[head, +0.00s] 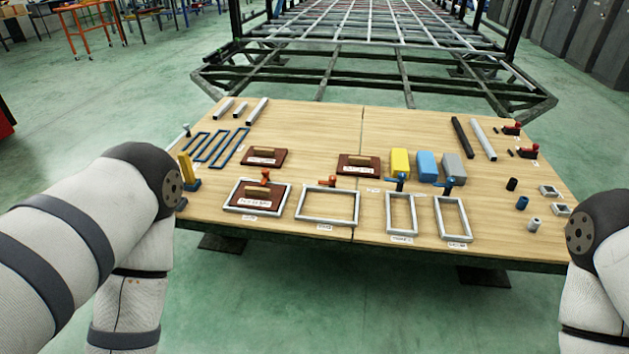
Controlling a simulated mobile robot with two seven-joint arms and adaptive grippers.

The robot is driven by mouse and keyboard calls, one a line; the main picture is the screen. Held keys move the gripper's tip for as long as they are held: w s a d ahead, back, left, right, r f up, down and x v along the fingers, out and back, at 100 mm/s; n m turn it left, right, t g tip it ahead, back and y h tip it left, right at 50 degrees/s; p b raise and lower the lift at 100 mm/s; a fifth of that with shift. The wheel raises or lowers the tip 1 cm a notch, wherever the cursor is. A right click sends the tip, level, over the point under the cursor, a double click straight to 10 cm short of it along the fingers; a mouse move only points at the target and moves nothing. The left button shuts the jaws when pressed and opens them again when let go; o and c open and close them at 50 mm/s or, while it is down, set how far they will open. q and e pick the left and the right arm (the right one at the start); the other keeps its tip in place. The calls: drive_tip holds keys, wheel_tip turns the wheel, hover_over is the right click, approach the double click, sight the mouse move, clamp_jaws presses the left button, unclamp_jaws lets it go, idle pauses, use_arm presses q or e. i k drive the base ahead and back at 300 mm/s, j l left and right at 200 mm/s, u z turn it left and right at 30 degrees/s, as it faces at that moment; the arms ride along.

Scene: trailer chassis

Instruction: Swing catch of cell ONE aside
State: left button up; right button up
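Several metal-framed cells stand in a row along the front of the wooden table. The far left cell (232,206) holds a brown panel with a wooden handle (257,191), and an orange catch (266,176) sits at its top edge. The second cell (357,207) is empty, with an orange-red catch (328,181) at its top edge. Two narrower cells, the third (389,213) and the fourth (466,216), have blue catches at their top edges. Small labels lie in front, too small to read, so I cannot tell which is cell ONE. Neither gripper shows.
Behind the cells lie two more brown panels (264,157) and yellow, blue and grey blocks (427,166). Blue loops (230,148), bars, red-handled clamps and small cylinders lie around. A trailer chassis (300,75) stands behind. My arms flank the table.

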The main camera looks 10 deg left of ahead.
sight(265, 172)
drive_tip(key=u, duration=0.65)
drive_tip(key=i+j, duration=0.25)
drive_tip(key=i, duration=0.2)
drive_tip(key=i+j+z, duration=0.15)
drive_tip(key=i+j, duration=0.15)
drive_tip(key=i, duration=0.15)
